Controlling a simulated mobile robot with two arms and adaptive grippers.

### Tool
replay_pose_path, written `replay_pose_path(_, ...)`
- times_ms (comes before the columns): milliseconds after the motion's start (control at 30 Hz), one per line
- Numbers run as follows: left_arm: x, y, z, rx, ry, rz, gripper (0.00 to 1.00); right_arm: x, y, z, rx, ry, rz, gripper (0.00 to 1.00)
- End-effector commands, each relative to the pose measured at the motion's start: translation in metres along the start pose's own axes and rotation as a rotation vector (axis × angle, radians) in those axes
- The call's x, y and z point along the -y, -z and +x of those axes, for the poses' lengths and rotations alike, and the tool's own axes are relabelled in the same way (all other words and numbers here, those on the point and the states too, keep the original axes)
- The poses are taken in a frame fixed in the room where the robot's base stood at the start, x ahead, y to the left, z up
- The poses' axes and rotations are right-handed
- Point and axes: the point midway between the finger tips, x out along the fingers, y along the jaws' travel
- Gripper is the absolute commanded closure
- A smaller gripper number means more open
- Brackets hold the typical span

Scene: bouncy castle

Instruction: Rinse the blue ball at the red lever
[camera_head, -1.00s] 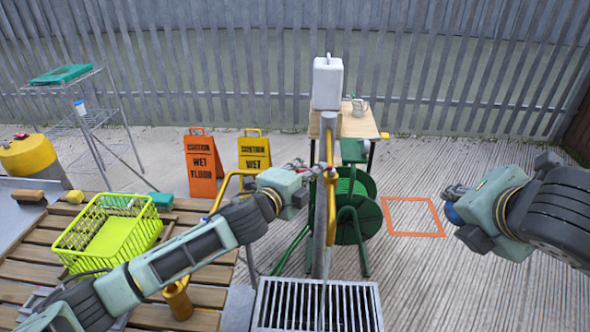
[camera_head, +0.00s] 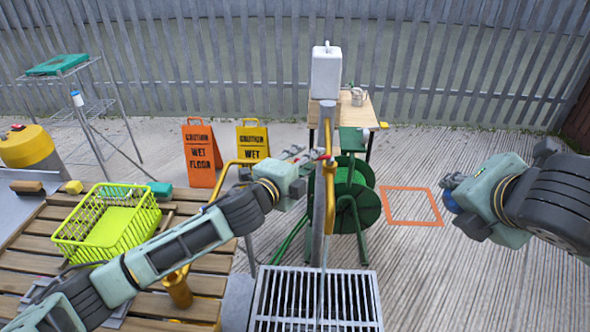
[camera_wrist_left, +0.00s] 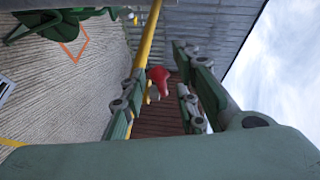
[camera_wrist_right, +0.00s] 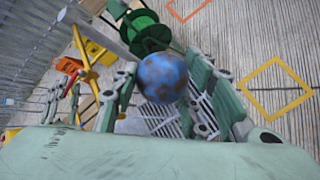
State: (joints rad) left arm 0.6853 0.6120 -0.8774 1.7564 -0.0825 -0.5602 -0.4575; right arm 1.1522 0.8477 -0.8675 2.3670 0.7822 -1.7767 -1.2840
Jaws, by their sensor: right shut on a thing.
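The blue ball (camera_wrist_right: 163,78), with brown patches, is held between the fingers of my right gripper (camera_wrist_right: 165,85). The ball also shows partly in the head view (camera_head: 450,201), right of the standpipe. The red lever (camera_head: 321,158) sits near the top of the yellow pipe (camera_head: 331,200). My left gripper (camera_head: 300,157) is just left of the lever. In the left wrist view its fingers are apart, and the red lever (camera_wrist_left: 158,78) shows in the gap between them. I cannot tell whether they touch it.
A metal floor grate (camera_head: 262,300) lies below the standpipe. A green hose reel (camera_head: 368,205) stands behind it. A lime basket (camera_head: 150,220) is on the slatted table at left. An orange square outline (camera_head: 413,223) marks clear floor at right.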

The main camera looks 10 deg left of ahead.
Motion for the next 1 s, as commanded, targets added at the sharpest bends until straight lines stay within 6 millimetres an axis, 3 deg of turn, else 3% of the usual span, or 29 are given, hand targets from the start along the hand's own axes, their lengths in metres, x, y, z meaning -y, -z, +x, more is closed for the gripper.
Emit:
replay_pose_path(533, -0.002, -0.001, -0.097, 0.0, -0.003, 0.001, 0.72, 0.0, 0.0, 0.0, 0.0, 0.0, 0.0, 0.77)
replay_pose_path(700, -0.001, 0.0, -0.11, 0.001, -0.002, 0.001, 0.72, 0.0, 0.0, 0.0, 0.0, 0.0, 0.0, 0.77)
replay_pose_path(1000, -0.001, 0.0, -0.112, 0.0, -0.002, 0.0, 0.72, 0.0, 0.0, 0.0, 0.0, 0.0, 0.0, 0.77)
